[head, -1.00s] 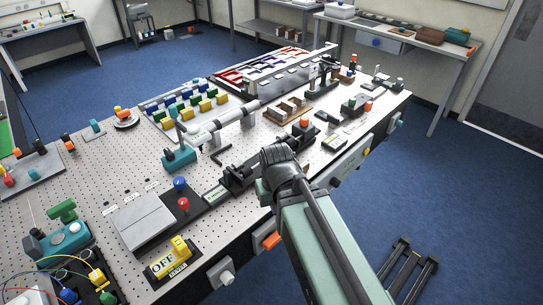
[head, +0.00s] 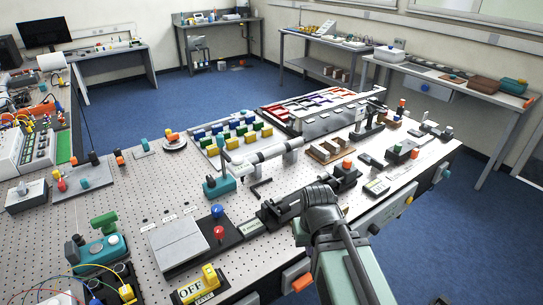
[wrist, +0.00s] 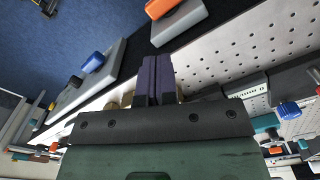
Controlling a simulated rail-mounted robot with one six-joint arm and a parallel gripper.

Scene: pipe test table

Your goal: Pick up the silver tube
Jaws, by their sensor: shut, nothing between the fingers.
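The silver tube (head: 272,152) lies roughly level above the perforated table top in the head view. I cannot make out the tube in the wrist view.
Colored blocks (head: 232,130) stand behind the tube. A red and a blue knob rise from a black plate (head: 230,238) at the front. The perforated table top (head: 140,190) has free room at left.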

